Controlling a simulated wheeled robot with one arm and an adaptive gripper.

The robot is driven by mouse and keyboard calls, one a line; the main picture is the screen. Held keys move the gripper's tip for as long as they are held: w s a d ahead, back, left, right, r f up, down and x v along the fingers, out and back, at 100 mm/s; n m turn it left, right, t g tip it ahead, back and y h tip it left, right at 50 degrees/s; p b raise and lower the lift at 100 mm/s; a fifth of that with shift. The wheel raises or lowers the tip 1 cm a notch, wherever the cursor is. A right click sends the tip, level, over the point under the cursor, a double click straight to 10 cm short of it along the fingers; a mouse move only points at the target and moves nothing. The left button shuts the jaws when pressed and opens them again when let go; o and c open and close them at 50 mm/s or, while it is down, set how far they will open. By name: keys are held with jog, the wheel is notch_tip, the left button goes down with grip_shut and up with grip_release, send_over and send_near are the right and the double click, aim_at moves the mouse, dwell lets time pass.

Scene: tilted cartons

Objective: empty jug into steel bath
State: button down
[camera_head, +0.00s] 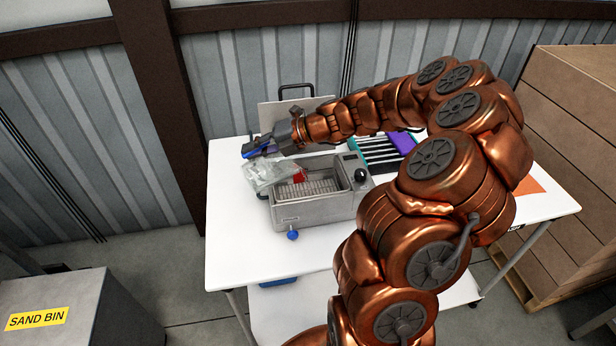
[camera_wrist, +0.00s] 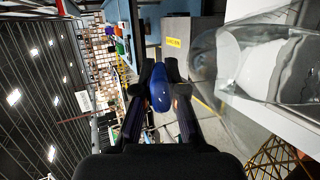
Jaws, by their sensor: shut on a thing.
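The clear jug (camera_head: 268,173) is tipped well over above the left end of the steel bath (camera_head: 325,213). Its mouth side points toward the bath's open basin. My gripper (camera_head: 262,150) is shut on the jug's blue handle, which shows between the fingers in the wrist view (camera_wrist: 160,90). The jug's clear body (camera_wrist: 235,85) fills the right of the wrist view. A small red patch (camera_head: 300,175) shows at the jug's right end over the basin; I cannot tell what it is. Whether liquid is in or leaving the jug is unclear.
The bath has a black knob (camera_head: 361,175) and a blue tap knob (camera_head: 292,235). A rack with dark bars (camera_head: 378,153) stands behind it. The white table (camera_head: 235,245) is clear at front left. Stacked cartons (camera_head: 575,120) stand right; a sand bin (camera_head: 75,305) stands left.

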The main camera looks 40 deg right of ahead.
jog(key=shift+s+d+y, duration=0.1)
jog(key=shift+d+y, duration=0.2)
jog(key=shift+d, duration=0.05)
dwell(0.4)
jog(key=shift+s+d+m+t+y+b, duration=0.15)
jog(key=shift+s+d+t+y+b, duration=0.15)
jog(key=shift+d+b, duration=0.65)
jog(key=shift+s+d+m+t+y+b, duration=0.15)
jog(key=shift+d+y+b, duration=0.35)
jog(key=shift+b, duration=0.7)
jog(key=shift+d+r+p, duration=0.15)
jog(key=shift+p, duration=0.2)
jog(key=shift+d, duration=0.1)
jog(key=shift+d+r+t+y+p, duration=0.4)
jog(key=shift+d+p, duration=0.1)
jog(key=shift+p, duration=0.65)
jog(key=shift+s+d+r+m+t+y+p, duration=0.15)
jog(key=shift+d+r+m+t+y+p, duration=0.1)
jog(key=shift+d+p, duration=0.15)
jog(key=shift+s+d+r+m+t+y+p, duration=0.1)
jog(key=shift+d+m+y+p, duration=0.15)
jog(key=shift+d+p, duration=0.1)
